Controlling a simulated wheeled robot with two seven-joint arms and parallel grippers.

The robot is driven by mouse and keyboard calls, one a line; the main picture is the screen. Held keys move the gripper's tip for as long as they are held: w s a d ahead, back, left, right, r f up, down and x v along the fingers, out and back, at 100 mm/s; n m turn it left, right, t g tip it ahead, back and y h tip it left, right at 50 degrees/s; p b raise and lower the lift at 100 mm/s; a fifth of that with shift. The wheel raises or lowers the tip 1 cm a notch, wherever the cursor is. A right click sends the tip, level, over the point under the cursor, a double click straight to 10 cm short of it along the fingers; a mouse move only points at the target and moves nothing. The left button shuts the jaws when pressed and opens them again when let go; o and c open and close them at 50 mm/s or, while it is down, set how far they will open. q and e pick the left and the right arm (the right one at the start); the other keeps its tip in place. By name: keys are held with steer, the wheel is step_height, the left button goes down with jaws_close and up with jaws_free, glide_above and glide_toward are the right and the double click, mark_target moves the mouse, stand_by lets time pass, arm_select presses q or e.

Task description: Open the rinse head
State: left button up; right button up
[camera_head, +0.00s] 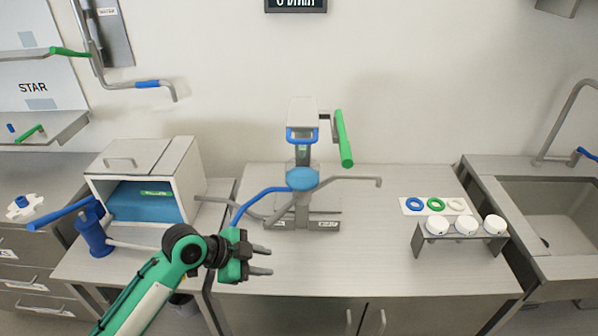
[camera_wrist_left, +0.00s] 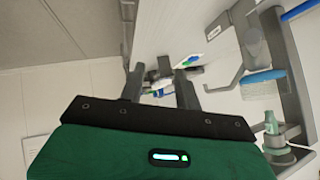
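No part is labelled as the rinse head, so I cannot tell which fixture it is. A grey machine (camera_head: 303,115) stands at the centre back of the counter. It has a long green handle (camera_head: 343,139), a blue round part (camera_head: 302,179) and a curved blue lever (camera_head: 258,200). A bent grey pipe from it ends in a spout at the right. My left gripper (camera_head: 262,260) is open and empty, in front of and below the machine, touching nothing visible. In the left wrist view its two fingers (camera_wrist_left: 163,88) are apart. My right gripper is not in view.
A box with a blue interior (camera_head: 150,200) and a blue-handled post (camera_head: 95,232) stand at the left. A rack (camera_head: 463,236) with white cups and coloured rings behind it stands at the right. A sink (camera_head: 560,210) is far right. The front middle counter is clear.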

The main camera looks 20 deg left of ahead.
arm_select(q)
steer(key=w+a+r+m+t+h, duration=0.1)
steer(key=w+a+r+m+h, duration=0.2)
steer(key=r, duration=0.4)
steer(key=w+a+r+m+t, duration=0.1)
steer(key=w+r+m, duration=0.1)
steer(key=w+r, duration=0.4)
steer(key=m+h, duration=0.2)
steer(key=m, duration=0.1)
glide_toward(294, 140)
steer(key=shift+t, duration=0.3)
steer(key=p+x, duration=0.7)
steer(key=x, duration=0.3)
steer(key=shift+s+d+f, duration=0.15)
steer(key=shift+f, duration=0.05)
steer(key=shift+w+d+f, duration=0.2)
steer(key=shift+w+d, duration=0.05)
steer(key=shift+d, duration=0.1)
steer(key=shift+f, duration=0.1)
jaws_close()
